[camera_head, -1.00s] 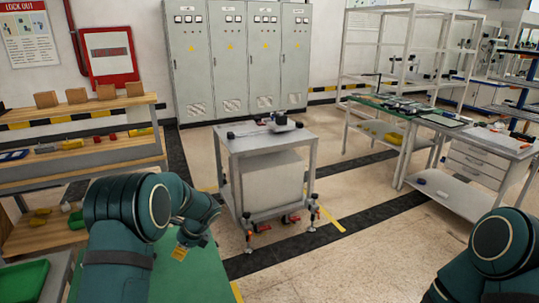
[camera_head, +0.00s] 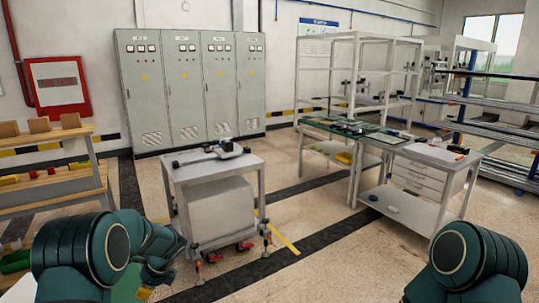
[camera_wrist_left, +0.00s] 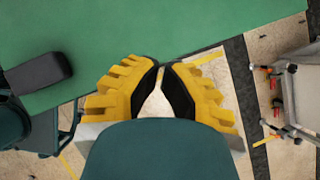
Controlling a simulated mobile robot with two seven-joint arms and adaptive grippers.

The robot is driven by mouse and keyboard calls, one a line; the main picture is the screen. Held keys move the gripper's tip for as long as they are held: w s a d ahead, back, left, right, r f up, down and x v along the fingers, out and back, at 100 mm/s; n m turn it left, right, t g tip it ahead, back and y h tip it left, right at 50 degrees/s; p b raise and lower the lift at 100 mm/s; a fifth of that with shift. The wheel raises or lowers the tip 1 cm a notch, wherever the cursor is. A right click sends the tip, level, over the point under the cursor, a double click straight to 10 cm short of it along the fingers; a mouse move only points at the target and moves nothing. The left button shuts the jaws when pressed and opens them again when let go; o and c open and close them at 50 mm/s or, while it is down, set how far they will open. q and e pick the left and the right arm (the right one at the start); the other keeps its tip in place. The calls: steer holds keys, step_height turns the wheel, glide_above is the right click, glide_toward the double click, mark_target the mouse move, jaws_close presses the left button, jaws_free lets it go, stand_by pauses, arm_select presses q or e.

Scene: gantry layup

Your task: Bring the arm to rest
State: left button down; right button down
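My left arm comes in at the lower left of the head view. Its gripper (camera_head: 146,293) points down at the bottom edge, mostly hidden by the arm. In the left wrist view the two yellow fingers with black pads (camera_wrist_left: 160,68) lean together, their tips almost touching. Nothing shows between them. A green tabletop (camera_wrist_left: 200,25) lies beyond the fingertips in that view. My right arm (camera_head: 465,262) shows at the lower right of the head view, bent, and its gripper is out of the picture.
A grey cart (camera_head: 213,168) with a small device on top stands ahead. Wooden shelves (camera_head: 50,190) are at left, grey cabinets (camera_head: 190,90) at the back wall. A workbench with drawers (camera_head: 425,165) and a white rack (camera_head: 345,38) stand at right. Floor between cart and bench is clear.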

arm_select(q)
steer(key=s+d+f+n+h, duration=0.7)
steer(key=s+d+f, duration=0.55)
steer(key=d, duration=0.25)
steer(key=s+d+f+n+t+h, duration=0.2)
steer(key=s+d+n+h, duration=0.1)
steer(key=s+d+n, duration=0.7)
steer(key=s+n, duration=0.2)
steer(key=s, duration=0.2)
steer(key=shift+d, duration=0.15)
